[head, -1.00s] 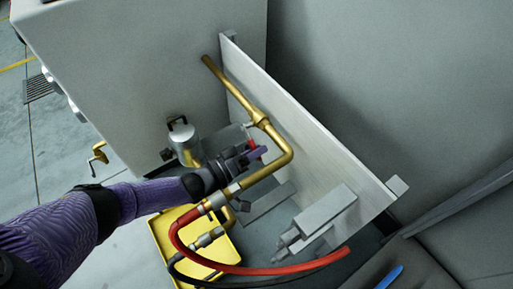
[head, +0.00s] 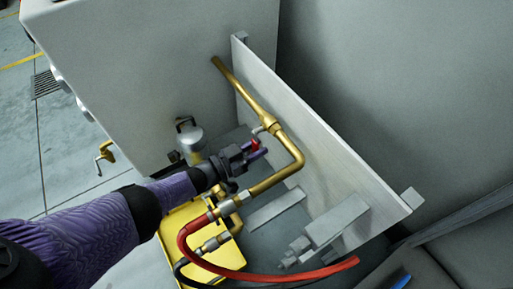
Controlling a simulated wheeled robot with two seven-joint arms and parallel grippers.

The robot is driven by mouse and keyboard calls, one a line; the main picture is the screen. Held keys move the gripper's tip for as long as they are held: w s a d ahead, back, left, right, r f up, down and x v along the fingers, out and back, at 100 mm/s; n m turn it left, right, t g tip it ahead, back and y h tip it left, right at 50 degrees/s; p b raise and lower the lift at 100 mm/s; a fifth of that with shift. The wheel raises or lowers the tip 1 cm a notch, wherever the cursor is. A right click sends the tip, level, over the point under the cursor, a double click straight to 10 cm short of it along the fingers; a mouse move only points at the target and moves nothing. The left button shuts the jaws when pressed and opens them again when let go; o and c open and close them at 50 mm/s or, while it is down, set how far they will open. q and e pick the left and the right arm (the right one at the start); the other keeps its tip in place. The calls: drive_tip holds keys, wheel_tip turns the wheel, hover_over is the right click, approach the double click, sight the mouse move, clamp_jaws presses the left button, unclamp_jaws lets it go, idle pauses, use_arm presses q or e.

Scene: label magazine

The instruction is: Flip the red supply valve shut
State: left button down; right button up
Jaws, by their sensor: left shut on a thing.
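The red valve handle (head: 255,145) shows as a small red piece between the fingertips of my left gripper (head: 258,149). My left gripper is shut on it, and the fingers hide part of the handle. The handle sits beside a brass pipe (head: 285,142) that runs down along a grey plate and bends back to the left. A valve body (head: 266,129) is on the pipe just above the gripper. My right gripper is not in view.
A grey upright plate (head: 320,145) stands close behind the pipe. A red hose (head: 255,272) curves below from the pipe's lower end. A yellow tray (head: 172,222) lies under it. A grey block (head: 335,222) is at lower right.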

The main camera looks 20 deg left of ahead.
sight(254, 140)
use_arm(q)
drive_tip(key=shift+w+a+m, duration=0.1)
drive_tip(key=shift+a+m, duration=0.1)
drive_tip(key=shift+m, duration=0.3)
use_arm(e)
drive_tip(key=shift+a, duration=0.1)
use_arm(q)
drive_tip(key=shift+c, duration=2.2)
unclamp_jaws()
drive_tip(key=shift+r, duration=0.2)
wheel_tip(254, 140, up, 5)
drive_tip(key=p, duration=0.4)
wheel_tip(254, 140, up, 3)
drive_tip(key=shift+f+p, duration=0.2)
drive_tip(key=shift+p, duration=0.9)
drive_tip(key=shift+r+p, duration=0.65)
drive_tip(key=shift+r, duration=0.45)
drive_tip(key=shift+f, duration=0.1)
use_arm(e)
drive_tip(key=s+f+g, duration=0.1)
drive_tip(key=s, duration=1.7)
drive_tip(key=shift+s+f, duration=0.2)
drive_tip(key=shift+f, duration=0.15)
